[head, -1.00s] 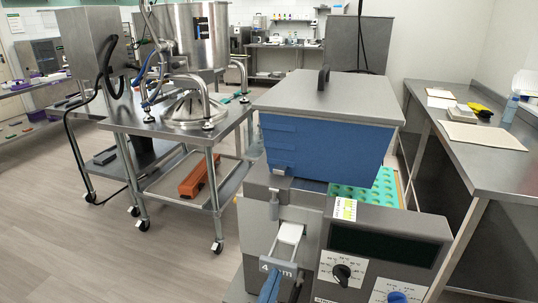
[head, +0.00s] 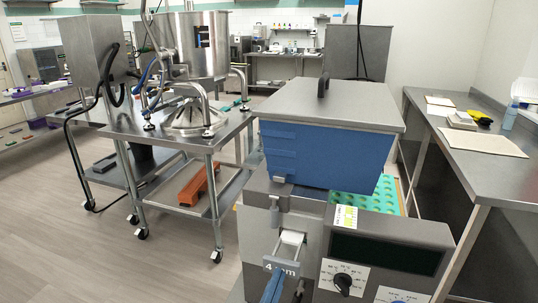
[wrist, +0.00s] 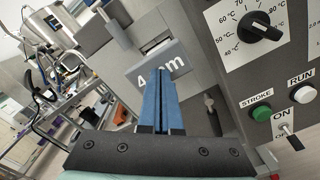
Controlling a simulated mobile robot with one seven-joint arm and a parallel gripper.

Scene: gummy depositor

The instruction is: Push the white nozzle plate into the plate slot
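The white nozzle plate (head: 292,237) sits partly in the slot at the front of the grey depositor, below the blue hopper. Its grey front piece, marked "4 mm" (head: 281,265), stands out from the machine; it also shows in the wrist view (wrist: 178,62). A thin white part of the plate (wrist: 157,43) shows behind it there. My gripper (head: 272,288) is in front of this piece. In the wrist view its blue fingers (wrist: 157,90) lie side by side, shut, with tips at the label and covering part of it. Whether they touch is hard to tell.
Right of the slot is the control panel with a temperature knob (wrist: 257,27), a green stroke button (wrist: 261,113) and switches, close to my gripper. A blue hopper (head: 325,150) sits above. A steel cart (head: 180,140) stands left, a bench (head: 465,140) right.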

